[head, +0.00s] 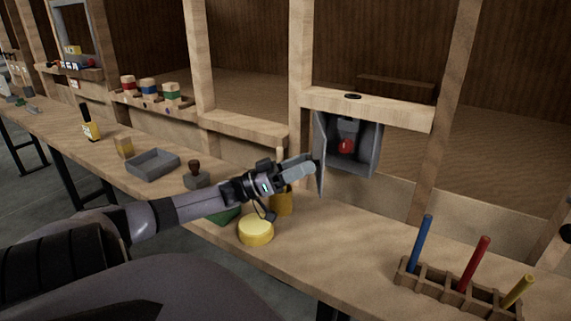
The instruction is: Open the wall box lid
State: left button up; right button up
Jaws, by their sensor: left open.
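The grey wall box (369,148) is mounted on the wooden frame above the bench, right of centre. Its lid (320,153) is swung out to the left, so the inside shows, with a grey fitting and a red round knob (346,146) in it. My left gripper (312,168) is just left of the lid, with its fingertips at or very near the lid's outer face; I cannot tell whether they touch. The gripper is open, and nothing shows between its fingers. My right gripper is not in view.
Below my left arm on the bench (330,245) are a yellow round lid (256,231) and a yellow mug (282,204), partly hidden. A grey tray (153,165) and a stamp (196,176) stand left. A wooden rack (447,288) with colored sticks stands right.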

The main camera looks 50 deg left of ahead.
pick_arm(q)
jog(key=s+a+p, duration=0.2)
jog(key=s+a, duration=0.4)
jog(key=s, duration=0.5)
jog(key=shift+s+a+f, duration=0.15)
jog(key=shift+f, duration=0.05)
